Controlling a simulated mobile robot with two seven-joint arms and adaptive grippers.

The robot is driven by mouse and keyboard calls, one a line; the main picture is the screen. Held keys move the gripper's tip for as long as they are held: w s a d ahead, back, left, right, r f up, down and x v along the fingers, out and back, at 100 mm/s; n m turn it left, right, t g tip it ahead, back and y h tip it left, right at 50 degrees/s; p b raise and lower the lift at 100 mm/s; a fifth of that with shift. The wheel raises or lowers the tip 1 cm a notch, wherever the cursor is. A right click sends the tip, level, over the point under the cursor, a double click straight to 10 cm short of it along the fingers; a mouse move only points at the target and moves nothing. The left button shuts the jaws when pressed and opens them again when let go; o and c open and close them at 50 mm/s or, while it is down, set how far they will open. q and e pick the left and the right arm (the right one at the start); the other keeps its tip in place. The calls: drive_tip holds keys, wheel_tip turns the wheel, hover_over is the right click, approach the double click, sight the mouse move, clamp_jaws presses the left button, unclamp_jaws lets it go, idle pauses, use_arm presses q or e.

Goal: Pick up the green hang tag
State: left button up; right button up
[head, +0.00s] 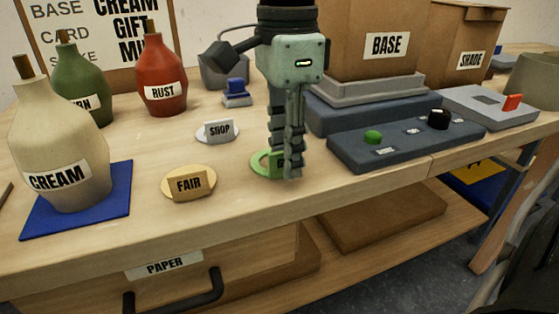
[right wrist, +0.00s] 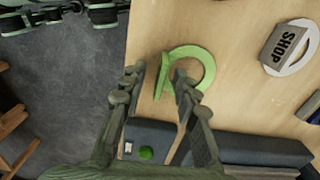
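The green hang tag (head: 257,164) is a flat green ring with an upright label plate, standing on the wooden workbench. In the head view my right gripper (head: 284,168) points down over it and hides much of the tag and its lettering. In the right wrist view the tag (right wrist: 209,68) lies just beyond the fingertips, and its upright plate shows in the gap between them. My right gripper (right wrist: 159,76) is open there, with a finger on each side of the plate. I cannot tell whether a finger touches the tag. My left gripper is not in view.
The SHOP tag (head: 217,131) and the tan FAIR tag (head: 189,184) stand to the left. A dark switch panel (head: 400,150) with green and black knobs lies close on the right. CREAM (head: 60,150) and RUST (head: 162,75) bottles stand at the left. The bench front is clear.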

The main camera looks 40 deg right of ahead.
drive_tip(key=shift+f, duration=0.4)
drive_tip(key=shift+c, duration=0.5)
clamp_jaws()
drive_tip(key=shift+r, duration=0.1)
